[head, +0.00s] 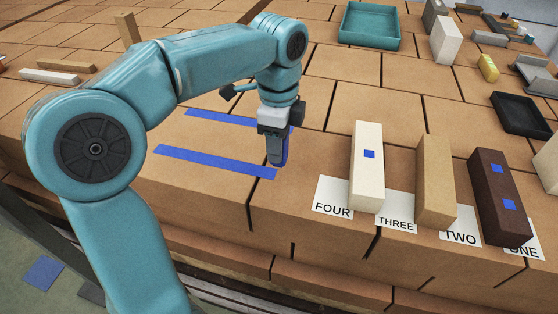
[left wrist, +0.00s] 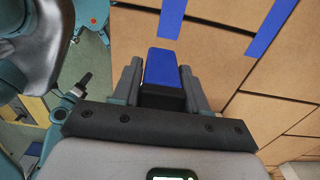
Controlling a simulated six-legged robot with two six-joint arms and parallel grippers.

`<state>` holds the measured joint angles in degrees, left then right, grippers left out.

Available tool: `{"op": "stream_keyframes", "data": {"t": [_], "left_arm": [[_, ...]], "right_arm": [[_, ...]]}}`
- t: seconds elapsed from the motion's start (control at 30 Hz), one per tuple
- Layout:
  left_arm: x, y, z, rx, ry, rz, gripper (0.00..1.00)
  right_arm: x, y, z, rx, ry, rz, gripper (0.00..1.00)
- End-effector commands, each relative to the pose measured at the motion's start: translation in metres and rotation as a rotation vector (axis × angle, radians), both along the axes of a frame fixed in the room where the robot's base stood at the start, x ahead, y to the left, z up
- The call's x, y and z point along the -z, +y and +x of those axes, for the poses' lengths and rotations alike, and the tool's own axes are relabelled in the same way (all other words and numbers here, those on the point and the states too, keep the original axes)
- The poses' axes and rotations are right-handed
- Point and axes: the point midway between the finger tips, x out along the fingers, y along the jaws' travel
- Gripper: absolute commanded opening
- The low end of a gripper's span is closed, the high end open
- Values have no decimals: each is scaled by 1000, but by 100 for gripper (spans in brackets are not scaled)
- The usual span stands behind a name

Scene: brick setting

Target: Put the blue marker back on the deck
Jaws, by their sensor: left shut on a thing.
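My left gripper (head: 277,130) points down over the brick surface and is shut on the blue marker (head: 280,152). In the left wrist view the blue marker (left wrist: 162,67) sits between the two fingers of my left gripper (left wrist: 162,85). The marker's lower end is close to the right end of the front blue strip (head: 215,162); I cannot tell whether it touches the bricks. A second blue strip (head: 205,117) lies behind and is partly hidden by my gripper. The deck seems to be this brick surface (head: 185,185). My right gripper is not in view.
Right of the gripper stand a white block (head: 367,185), a tan block (head: 434,190) and a dark brown block (head: 495,215) by cards reading FOUR to ONE. A teal tray (head: 370,25) and black tray (head: 520,115) lie behind. Bricks between the strips are clear.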

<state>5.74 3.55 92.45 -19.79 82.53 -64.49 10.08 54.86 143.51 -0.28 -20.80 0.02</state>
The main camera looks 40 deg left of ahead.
Motion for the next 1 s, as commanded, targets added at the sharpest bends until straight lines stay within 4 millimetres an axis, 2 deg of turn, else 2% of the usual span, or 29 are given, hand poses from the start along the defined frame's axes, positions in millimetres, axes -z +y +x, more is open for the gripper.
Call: {"op": "stream_keyframes", "data": {"t": [0.33, 0.77, 0.8, 0.87, 0.9, 1.0], "left_arm": [[44, 0, 1, -1, 2, -1, 23], [52, 0, 1, 0, -1, 0, 23], [52, 0, 1, 0, 0, 0, 46], [51, 0, 1, 0, 0, 0, 66], [51, 0, 1, 0, 0, 0, 68], [51, 0, 1, 0, 0, 0, 68]], "right_arm": [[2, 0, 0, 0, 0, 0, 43], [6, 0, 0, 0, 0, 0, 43], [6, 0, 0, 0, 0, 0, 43], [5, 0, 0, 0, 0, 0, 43], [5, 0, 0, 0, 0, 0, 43], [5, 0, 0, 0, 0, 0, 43]]}}
